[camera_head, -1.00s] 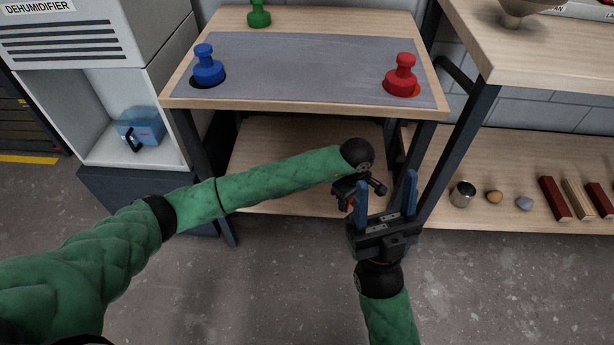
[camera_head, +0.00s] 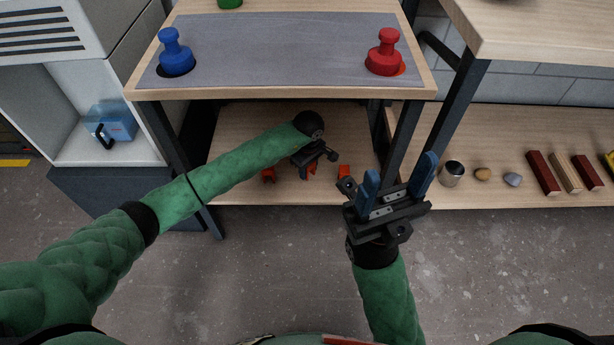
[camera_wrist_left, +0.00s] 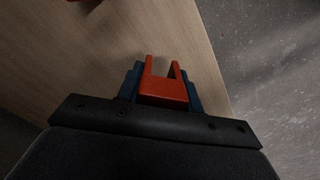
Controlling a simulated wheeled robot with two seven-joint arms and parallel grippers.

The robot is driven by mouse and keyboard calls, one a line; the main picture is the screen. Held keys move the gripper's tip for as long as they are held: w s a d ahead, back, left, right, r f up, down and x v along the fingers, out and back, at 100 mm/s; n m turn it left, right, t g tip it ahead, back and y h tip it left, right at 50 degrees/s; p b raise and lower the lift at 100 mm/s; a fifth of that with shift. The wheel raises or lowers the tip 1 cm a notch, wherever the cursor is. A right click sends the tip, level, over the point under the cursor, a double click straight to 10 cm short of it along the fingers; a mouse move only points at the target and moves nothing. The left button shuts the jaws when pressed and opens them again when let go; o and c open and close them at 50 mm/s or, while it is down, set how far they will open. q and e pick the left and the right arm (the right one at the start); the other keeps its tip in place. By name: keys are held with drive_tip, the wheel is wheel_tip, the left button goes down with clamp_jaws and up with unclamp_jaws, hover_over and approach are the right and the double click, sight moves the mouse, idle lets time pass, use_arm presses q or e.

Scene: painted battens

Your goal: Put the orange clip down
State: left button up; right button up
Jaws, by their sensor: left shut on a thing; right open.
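The orange clip (camera_wrist_left: 163,93) is a U-shaped piece, held between the blue fingers of my left gripper (camera_wrist_left: 164,88) in the left wrist view. Its two prongs point away from the wrist. In the head view my left gripper (camera_head: 312,164) is over the lower wooden shelf, near its front edge, with a bit of the clip (camera_head: 312,170) showing under it. I cannot tell whether the clip touches the shelf. My right gripper (camera_head: 399,176) is open and empty, in front of the shelf unit's right leg, fingers pointing up.
The upper board above carries a blue peg (camera_head: 175,55) and a red peg (camera_head: 385,55).

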use_arm(q)
drive_tip(key=shift+w+a+f, duration=0.15)
drive_tip(key=shift+f, duration=0.2)
wheel_tip(320, 180, down, 3)
drive_tip(key=shift+f+b, duration=0.1)
drive_tip(key=shift+b, duration=0.25)
drive_tip(key=shift+f, duration=0.3)
drive_tip(key=o, duration=1)
